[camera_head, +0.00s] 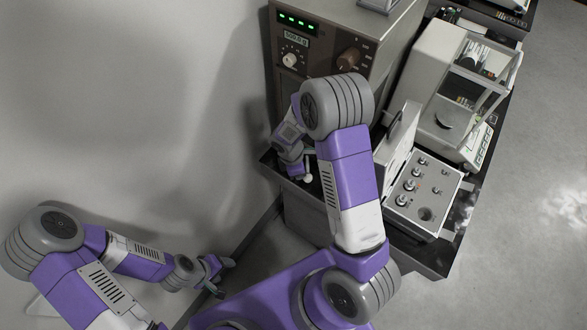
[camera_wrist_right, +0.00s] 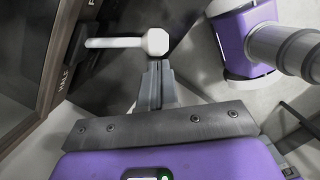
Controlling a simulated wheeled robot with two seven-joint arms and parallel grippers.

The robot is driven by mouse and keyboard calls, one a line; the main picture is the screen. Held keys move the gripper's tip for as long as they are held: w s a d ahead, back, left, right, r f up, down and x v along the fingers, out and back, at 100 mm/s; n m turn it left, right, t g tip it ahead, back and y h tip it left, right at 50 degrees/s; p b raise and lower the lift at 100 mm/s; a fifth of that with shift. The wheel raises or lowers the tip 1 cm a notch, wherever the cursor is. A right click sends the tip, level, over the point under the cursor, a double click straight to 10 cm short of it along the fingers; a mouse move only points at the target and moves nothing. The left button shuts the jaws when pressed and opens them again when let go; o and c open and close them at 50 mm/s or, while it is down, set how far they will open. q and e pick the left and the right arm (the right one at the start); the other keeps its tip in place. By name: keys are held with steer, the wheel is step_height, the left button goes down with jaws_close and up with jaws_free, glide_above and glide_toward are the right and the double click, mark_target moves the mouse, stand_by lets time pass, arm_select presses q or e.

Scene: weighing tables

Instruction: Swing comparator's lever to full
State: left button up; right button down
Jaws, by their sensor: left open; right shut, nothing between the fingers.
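The comparator (camera_head: 330,18) is the large grey-brown box with a green-lit display and knobs at the top of the head view. In the right wrist view its lever (camera_wrist_right: 112,43), a pale rod ending in a white faceted knob (camera_wrist_right: 156,42), sticks out from a panel edge bearing the word HALF. A second label beyond it is cut off. My right gripper (camera_wrist_right: 156,72) is shut and empty, its tips just below the knob in the picture; I cannot tell whether they touch. My left gripper (camera_head: 226,277) is open and empty at lower left, away from the comparator.
Right of my right arm, an open case (camera_head: 425,190) with knobs and a raised lid stands on the dark table (camera_head: 425,258). A white balance (camera_head: 440,75) with a glass chamber stands behind it. Bare floor lies at right.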

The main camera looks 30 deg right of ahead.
arm_select(q)
step_height(320, 180, up, 2)
steer(key=shift+w+r+p, duration=0.1)
steer(key=shift+p, duration=0.9)
arm_select(e)
steer(key=a+r, duration=0.2)
steer(key=r, duration=0.3)
steer(key=w+a+r, duration=0.1)
steer(key=a+r, duration=0.1)
steer(key=r, duration=0.4)
steer(key=shift+w+a+r, duration=0.15)
steer(key=shift+w+a, duration=0.1)
steer(key=shift+w, duration=0.05)
